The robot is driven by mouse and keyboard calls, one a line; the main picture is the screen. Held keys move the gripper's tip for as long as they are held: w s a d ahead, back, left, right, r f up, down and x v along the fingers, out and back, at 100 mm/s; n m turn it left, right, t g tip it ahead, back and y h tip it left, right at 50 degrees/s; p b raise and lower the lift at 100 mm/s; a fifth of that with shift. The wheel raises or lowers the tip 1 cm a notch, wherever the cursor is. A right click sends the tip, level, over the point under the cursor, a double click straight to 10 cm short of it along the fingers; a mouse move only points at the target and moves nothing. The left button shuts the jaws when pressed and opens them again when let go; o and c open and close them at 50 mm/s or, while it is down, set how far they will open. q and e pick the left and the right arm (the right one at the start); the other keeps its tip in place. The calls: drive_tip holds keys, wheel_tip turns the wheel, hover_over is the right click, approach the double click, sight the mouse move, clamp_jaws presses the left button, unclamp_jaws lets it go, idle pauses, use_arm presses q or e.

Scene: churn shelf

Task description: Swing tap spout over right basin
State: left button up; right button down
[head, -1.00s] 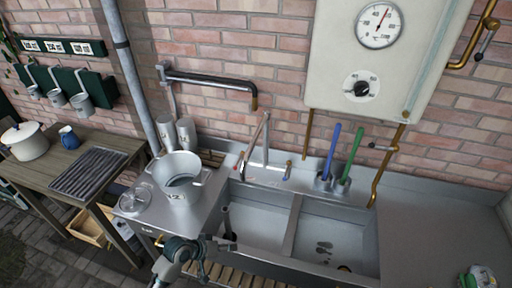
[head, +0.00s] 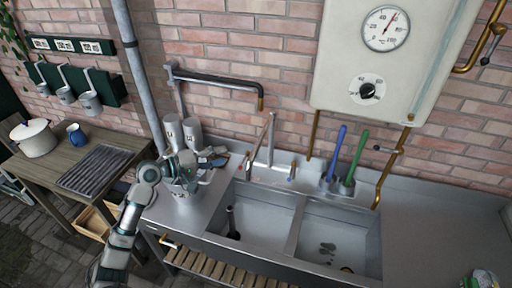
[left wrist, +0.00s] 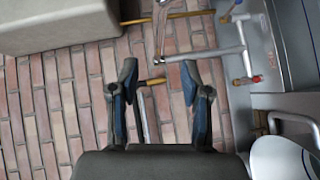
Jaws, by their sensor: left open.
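The tap (head: 270,145) is a tall thin silver pipe behind the sink. Its spout slants from the top down toward the left basin (head: 255,215). The right basin (head: 340,240) is empty of the spout. My left gripper (head: 213,157) is left of the tap, above the steel counter, apart from the tap. Its fingers point toward the tap side. In the left wrist view my left gripper (left wrist: 158,75) is open and empty, and the tap (left wrist: 205,53) lies beyond the fingertips, with a red and a blue handle end. My right gripper is not visible.
A bucket (head: 180,190) stands under my left gripper, partly hidden. Metal canisters (head: 192,132) stand behind it. A dark wall pipe (head: 215,80) with a brass tip hangs above. Blue (head: 336,150) and green (head: 357,155) brushes stand right of the tap.

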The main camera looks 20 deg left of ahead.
sight(257, 148)
use_arm(q)
drive_tip(key=p+x, duration=0.1)
drive_tip(key=x, duration=1.3)
drive_tip(key=shift+s+p, duration=0.1)
drive_tip(key=shift+p, duration=0.3)
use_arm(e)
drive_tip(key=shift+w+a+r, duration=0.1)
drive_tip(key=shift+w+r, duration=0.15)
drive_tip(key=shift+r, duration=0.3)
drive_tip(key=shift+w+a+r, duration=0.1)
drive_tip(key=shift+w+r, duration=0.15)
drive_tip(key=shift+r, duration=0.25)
use_arm(q)
drive_tip(key=shift+f, duration=0.1)
clamp_jaws()
